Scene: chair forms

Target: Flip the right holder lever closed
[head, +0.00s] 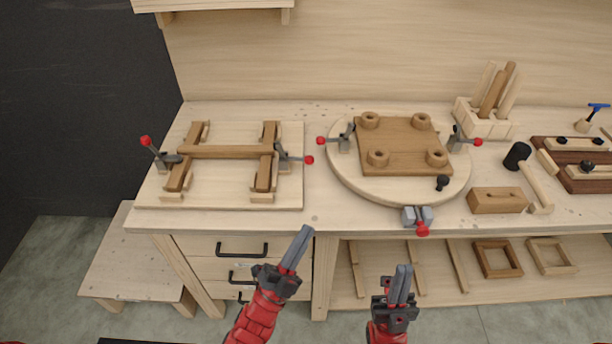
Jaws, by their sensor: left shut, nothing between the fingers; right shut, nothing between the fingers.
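Several holders with red-knobbed levers are on the workbench. On the left board, the left holder lever (146,141) points up and left, and the right holder lever (308,160) points out to the right. On the round turntable, the left lever (321,140) and right lever (477,142) point outward beside the brown seat panel (405,158); a front clamp (418,217) sits at the rim. The levers' exact positions are too small to tell. My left gripper (304,231) and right gripper (403,270) are shut and empty in front of the bench edge, apart from every lever.
A brown H-shaped frame (225,152) lies on the left board (220,188). On the right are a wooden block (496,200), a mallet (518,155) and a rack of legs (492,105). Drawers and a low shelf lie below the bench top.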

